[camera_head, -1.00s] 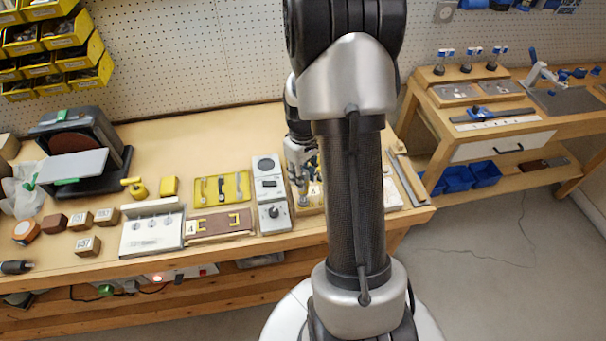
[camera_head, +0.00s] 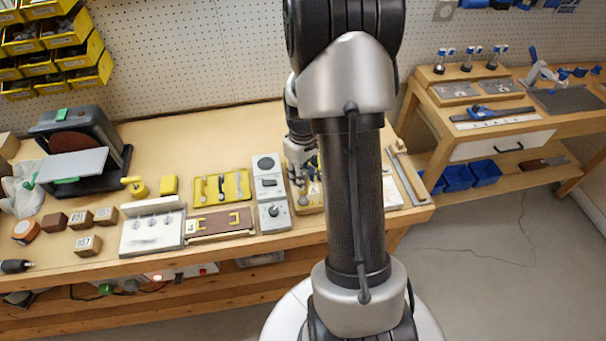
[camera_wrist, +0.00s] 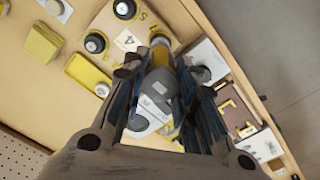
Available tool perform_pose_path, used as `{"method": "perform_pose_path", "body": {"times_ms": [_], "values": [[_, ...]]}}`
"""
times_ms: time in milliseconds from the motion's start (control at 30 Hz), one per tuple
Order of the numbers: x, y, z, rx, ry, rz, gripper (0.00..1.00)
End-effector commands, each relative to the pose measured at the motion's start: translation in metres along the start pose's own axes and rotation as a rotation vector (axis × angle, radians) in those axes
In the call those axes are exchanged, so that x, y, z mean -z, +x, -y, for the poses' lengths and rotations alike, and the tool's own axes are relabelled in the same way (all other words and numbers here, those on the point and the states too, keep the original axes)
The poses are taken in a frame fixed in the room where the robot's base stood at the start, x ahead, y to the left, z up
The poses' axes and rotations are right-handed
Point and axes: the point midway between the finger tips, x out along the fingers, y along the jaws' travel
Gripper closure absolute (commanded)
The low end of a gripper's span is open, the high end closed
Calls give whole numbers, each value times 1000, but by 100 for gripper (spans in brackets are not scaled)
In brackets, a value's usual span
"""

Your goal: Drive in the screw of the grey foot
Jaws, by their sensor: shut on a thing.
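My gripper (camera_wrist: 165,72) is shut on a tool with a grey, rounded body and a yellow band (camera_wrist: 158,88), probably a screwdriver. The tool lies between the dark fingers and points away from the camera, over a wooden board with marked places; its tip is hidden. In the head view my gripper (camera_head: 302,168) is partly hidden behind my arm, over the same small wooden board (camera_head: 309,207). Round dark pieces with pale rims (camera_wrist: 95,42) stand on or near the board in the wrist view. I cannot tell which piece is the grey foot, and no screw can be made out.
A grey box with a dial (camera_head: 272,214) stands just left of the board. Left of it are a yellow tray (camera_head: 222,199) and a brown plate with yellow brackets (camera_head: 219,224). A sander (camera_head: 80,150) is far left. The back of the bench is clear.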

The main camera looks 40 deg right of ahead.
Motion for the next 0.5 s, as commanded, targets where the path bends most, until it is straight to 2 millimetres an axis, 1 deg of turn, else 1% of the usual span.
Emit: {"method": "perform_pose_path", "body": {"times_ms": [267, 500], "values": [[0, -2, 0, 0, 0, 0, 98], [0, -18, 0, -1, 0, -1, 98]]}}
